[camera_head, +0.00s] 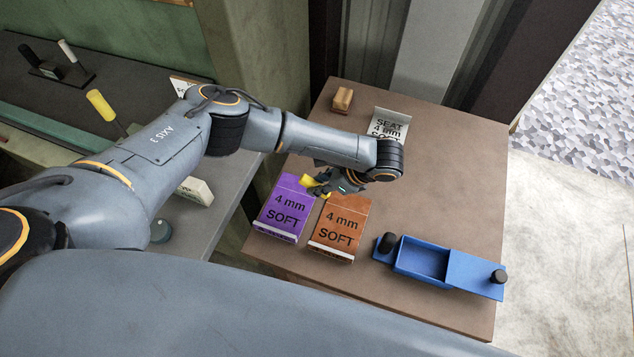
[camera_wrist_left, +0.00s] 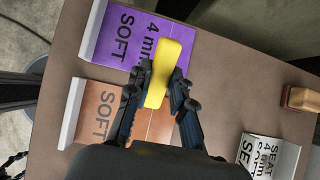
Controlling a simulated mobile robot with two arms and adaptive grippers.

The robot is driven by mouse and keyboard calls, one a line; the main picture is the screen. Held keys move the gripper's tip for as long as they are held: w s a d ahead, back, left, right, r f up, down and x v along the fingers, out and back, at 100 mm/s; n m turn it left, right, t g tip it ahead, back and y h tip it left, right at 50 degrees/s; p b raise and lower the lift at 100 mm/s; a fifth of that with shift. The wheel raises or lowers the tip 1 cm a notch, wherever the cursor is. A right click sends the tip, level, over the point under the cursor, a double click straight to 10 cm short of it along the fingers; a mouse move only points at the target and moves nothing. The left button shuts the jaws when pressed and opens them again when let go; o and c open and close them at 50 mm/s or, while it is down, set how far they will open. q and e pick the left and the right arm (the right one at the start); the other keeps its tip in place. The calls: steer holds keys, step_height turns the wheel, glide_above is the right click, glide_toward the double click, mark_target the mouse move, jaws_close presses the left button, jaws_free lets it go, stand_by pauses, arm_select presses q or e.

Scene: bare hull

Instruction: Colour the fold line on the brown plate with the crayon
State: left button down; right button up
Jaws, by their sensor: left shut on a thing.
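The brown plate (camera_head: 335,233), marked "4 mm SOFT", lies on the brown table (camera_head: 430,215). In the left wrist view the brown plate (camera_wrist_left: 98,112) is partly hidden by my gripper, and a thin line runs across it beside the fingers. My left gripper (camera_head: 325,184) is shut on the yellow crayon (camera_head: 314,184), over the far end of the brown plate. The crayon also shows in the left wrist view (camera_wrist_left: 163,70), between the fingertips (camera_wrist_left: 160,88). I cannot tell whether its tip touches the plate. My right gripper is not in view.
A purple plate (camera_head: 284,208) lies just left of the brown plate. A blue box (camera_head: 420,262) with black knobs stands at the right front. A white "SEAT 4 mm SOFT" card (camera_head: 391,122) and a wooden block (camera_head: 342,98) are at the back.

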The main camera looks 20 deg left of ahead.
arm_select(q)
steer(key=shift+r+p, duration=0.1)
steer(key=shift+p, duration=0.2)
step_height(320, 180, down, 6)
steer(key=b, duration=0.3)
steer(key=shift+r+b, duration=0.2)
steer(key=shift+b, duration=0.2)
steer(key=shift+f, duration=0.2)
steer(key=shift+f+b, duration=0.4)
steer(key=shift+f, duration=0.15)
stand_by(0.4)
